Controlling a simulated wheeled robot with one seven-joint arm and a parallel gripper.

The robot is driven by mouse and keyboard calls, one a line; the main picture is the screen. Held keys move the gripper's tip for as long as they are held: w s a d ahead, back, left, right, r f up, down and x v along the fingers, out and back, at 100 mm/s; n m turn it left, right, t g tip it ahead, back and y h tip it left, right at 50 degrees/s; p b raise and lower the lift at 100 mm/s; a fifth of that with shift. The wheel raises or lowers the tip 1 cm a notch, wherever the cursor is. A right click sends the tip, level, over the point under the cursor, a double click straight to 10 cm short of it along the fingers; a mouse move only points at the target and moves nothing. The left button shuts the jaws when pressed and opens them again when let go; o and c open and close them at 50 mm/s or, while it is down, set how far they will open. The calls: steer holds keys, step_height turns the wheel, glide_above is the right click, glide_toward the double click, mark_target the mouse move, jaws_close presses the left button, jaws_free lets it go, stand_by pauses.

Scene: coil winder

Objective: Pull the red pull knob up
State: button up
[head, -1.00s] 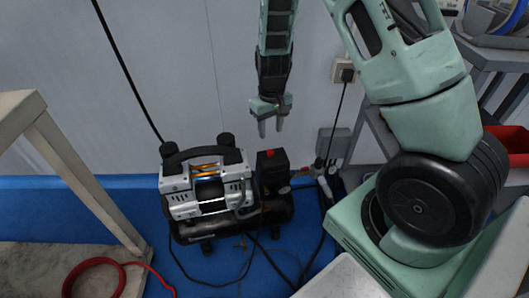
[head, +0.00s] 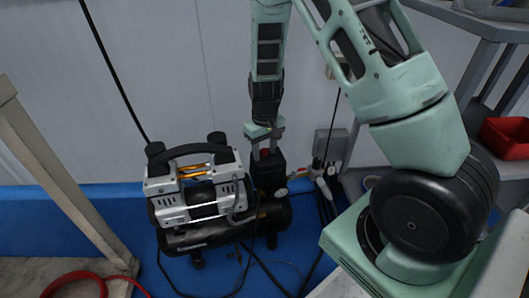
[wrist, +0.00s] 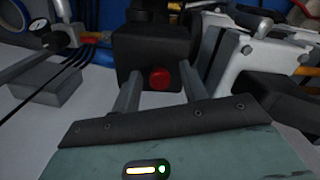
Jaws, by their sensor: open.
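The red pull knob (wrist: 160,79) sits on a black box (wrist: 152,45) beside the compressor. In the wrist view it lies between and just beyond my two open fingertips. In the head view the knob (head: 265,153) shows small between the fingers, on top of the black box (head: 269,172). My gripper (head: 264,152) points down over the box with its fingers apart, one to each side of the knob. I cannot tell whether either finger touches the knob.
The silver and black compressor (head: 196,190) with its carry handle stands left of the box. A gauge (head: 281,192), hoses and cables lie to the right and below. A bench frame (head: 50,180) stands at the left, with a red hose (head: 75,279) near it.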

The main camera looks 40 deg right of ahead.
mark_target(264, 150)
steer(key=c, duration=0.9)
steer(key=shift+c, duration=0.2)
steer(key=shift+r+p, duration=0.45)
steer(key=shift+p, duration=0.05)
steer(key=o, duration=0.9)
steer(key=shift+o, duration=0.2)
step_height(264, 150, up, 6)
steer(key=p, duration=0.5)
steer(key=shift+p, duration=0.35)
